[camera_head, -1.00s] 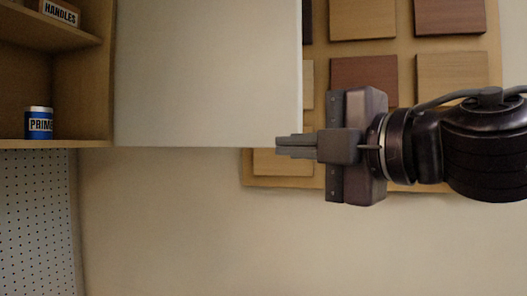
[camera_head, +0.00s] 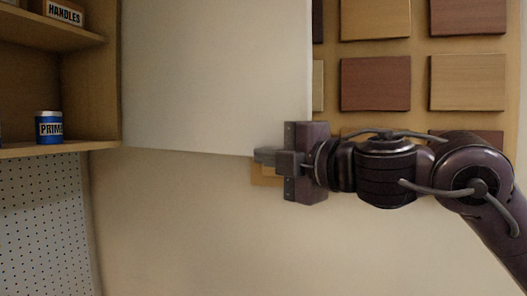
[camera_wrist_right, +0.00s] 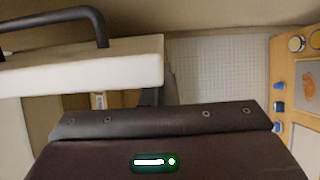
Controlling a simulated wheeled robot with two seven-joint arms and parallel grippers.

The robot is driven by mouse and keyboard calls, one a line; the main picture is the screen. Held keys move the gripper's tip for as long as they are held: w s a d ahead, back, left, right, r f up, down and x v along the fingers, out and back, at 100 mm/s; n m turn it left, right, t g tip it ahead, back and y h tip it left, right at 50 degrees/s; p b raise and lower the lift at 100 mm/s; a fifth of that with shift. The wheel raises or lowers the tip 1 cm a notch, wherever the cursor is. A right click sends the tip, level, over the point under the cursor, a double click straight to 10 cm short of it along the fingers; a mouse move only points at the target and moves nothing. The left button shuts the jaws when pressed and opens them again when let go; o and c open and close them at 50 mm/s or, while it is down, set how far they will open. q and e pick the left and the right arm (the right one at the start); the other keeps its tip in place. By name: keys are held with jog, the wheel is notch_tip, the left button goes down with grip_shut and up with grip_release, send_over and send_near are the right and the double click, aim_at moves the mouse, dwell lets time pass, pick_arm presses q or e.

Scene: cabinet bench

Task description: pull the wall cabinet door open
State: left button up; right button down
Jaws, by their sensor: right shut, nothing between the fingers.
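The wall cabinet door is a pale, flat panel (camera_head: 220,75) standing swung out to the right of the open cabinet (camera_head: 85,90). In the right wrist view its white edge (camera_wrist_right: 90,72) crosses the upper left, with a dark bar handle (camera_wrist_right: 95,22) on its face. My right gripper (camera_head: 264,156) is shut and empty, with its fingertips at the door's lower right corner. Whether they touch the door I cannot tell. The handle does not show in the head view. My left gripper is not in view.
Inside the cabinet are a blue and white primer can (camera_head: 49,127) and a box marked HANDLES (camera_head: 58,11). A board with wood samples (camera_head: 375,84) hangs on the wall at the right. A pegboard (camera_head: 45,220) is below the cabinet.

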jog(key=shift+a, duration=0.25)
jog(key=w+d+p, duration=0.2)
jog(key=w+d, duration=0.3)
jog(key=w, duration=0.4)
jog(key=shift+w+d, duration=0.3)
jog(key=shift+w, duration=0.1)
jog(key=shift+f+p, duration=0.1)
jog(key=shift+p, duration=0.2)
